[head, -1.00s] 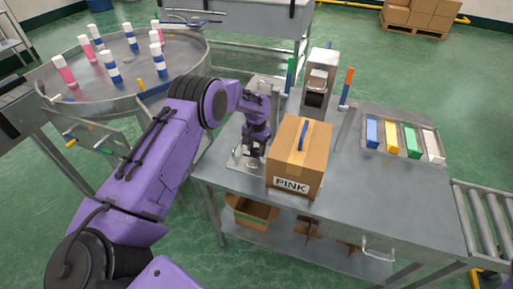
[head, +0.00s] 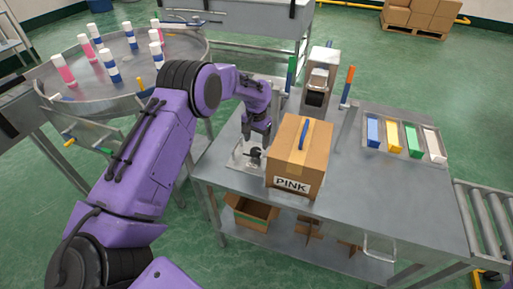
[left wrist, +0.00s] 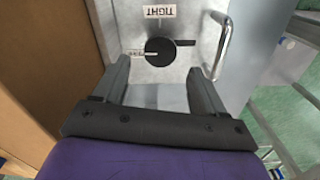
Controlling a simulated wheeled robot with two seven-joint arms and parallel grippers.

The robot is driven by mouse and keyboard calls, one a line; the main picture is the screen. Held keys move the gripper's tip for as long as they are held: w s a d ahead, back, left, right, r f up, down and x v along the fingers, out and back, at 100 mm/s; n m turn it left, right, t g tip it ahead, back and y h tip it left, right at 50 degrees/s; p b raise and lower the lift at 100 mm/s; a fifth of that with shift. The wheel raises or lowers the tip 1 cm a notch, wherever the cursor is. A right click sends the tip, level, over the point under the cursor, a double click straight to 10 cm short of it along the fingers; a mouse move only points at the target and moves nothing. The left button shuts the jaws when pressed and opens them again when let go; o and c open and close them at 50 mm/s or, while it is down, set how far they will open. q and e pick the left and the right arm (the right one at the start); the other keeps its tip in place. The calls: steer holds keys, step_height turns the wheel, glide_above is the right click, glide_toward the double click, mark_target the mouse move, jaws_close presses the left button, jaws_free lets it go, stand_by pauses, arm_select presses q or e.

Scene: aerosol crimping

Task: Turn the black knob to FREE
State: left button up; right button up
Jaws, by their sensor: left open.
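The black knob (left wrist: 160,52) sits on a grey metal plate (left wrist: 205,35) in the left wrist view, with a dark bar pointing right. A white label reading TIGHT (left wrist: 159,12), upside down, is above it. A small pale label (left wrist: 139,53), too small to read, lies at the knob's left. My left gripper (left wrist: 158,72) is open, its fingers either side of and short of the knob, holding nothing. In the head view the left gripper (head: 258,134) hangs just above the dark knob (head: 254,153), beside the cardboard box. My right gripper is not seen.
A cardboard box (head: 312,150) marked PINK stands close right of the knob. A metal handle (left wrist: 222,45) is right of the plate. Behind stands a grey press (head: 318,80); coloured blocks in a tray (head: 404,155) lie right. The table's right front is clear.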

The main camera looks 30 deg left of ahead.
mark_target(257, 150)
arm_select(q)
step_height(257, 150, up, 6)
steer(key=shift+r+b, duration=0.15)
steer(key=shift+b, duration=0.3)
steer(key=shift+d, duration=0.1)
